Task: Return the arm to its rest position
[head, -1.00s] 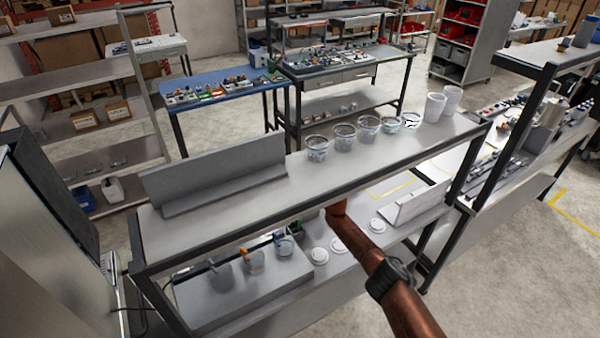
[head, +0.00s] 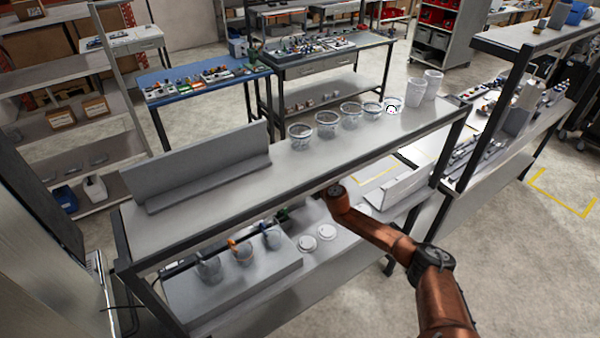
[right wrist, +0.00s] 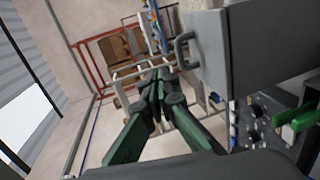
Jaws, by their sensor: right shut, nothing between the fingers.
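My right arm (head: 405,248) reaches in from the lower right in the head view, with its far end at the front edge of the upper shelf. Its gripper cannot be made out clearly there. In the right wrist view my right gripper (right wrist: 156,92) has its green fingers together, with nothing between them. A grey box with a handle (right wrist: 205,50) shows just beyond and right of the fingers; I cannot tell whether they touch. My left gripper is in neither view.
The upper shelf (head: 220,213) carries a row of clear cups (head: 326,124) and white cup stacks (head: 433,84). Below stand a grey block (head: 235,290) with several containers, and white lids (head: 307,243). A green lever (right wrist: 297,124) is at the wrist view's right.

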